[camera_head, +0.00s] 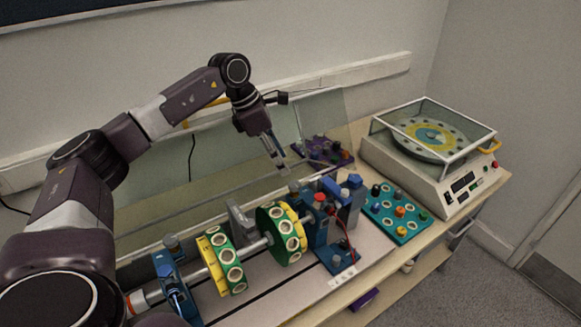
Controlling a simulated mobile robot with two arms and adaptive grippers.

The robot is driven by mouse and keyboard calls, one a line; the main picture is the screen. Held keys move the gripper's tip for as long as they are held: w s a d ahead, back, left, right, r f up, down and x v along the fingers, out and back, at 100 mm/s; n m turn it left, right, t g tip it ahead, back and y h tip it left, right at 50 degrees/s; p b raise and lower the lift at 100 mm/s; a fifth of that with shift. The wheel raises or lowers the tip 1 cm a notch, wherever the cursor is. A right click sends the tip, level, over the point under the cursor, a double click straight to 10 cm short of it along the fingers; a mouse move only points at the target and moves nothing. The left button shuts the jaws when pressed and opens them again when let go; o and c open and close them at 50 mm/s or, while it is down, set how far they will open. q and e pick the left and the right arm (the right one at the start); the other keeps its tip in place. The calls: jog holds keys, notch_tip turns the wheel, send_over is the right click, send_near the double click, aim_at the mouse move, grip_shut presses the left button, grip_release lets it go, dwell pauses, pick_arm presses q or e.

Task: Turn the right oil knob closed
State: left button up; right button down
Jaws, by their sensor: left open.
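My left gripper (279,164) hangs in the middle of the view, pointing down, open and empty. It is above and behind the right-hand blue bearing stand (319,228), apart from it as far as I can see. That stand carries a small red knob (320,197) and a blue knob-like cap (354,180) on top. I cannot tell for sure which of these is the right oil knob, or whether it is open or closed. My right gripper is not in view.
A shaft with green and yellow discs (281,234) runs between the stands. A clear raised cover (325,118) stands behind. A teal tray (411,235) with knobs and a white balancing machine (437,182) with a clear lid are at the right.

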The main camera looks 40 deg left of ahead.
aim_at(294, 184)
pick_arm(q)
jog(key=d+f, duration=0.1)
jog(key=f+p, duration=0.1)
jog(key=d+f+p, duration=0.1)
jog(key=f, duration=0.1)
jog(key=shift+d+f, duration=0.1)
jog(key=shift+d, duration=0.25)
jog(key=shift+w+f+p, duration=0.25)
jog(key=shift+f, duration=0.25)
jog(key=shift+w+f+p, duration=0.2)
jog(key=shift+w+f, duration=0.05)
jog(key=shift+f, duration=0.3)
jog(key=shift+d, duration=0.1)
jog(key=c, duration=1.1)
jog(key=shift+c, duration=0.3)
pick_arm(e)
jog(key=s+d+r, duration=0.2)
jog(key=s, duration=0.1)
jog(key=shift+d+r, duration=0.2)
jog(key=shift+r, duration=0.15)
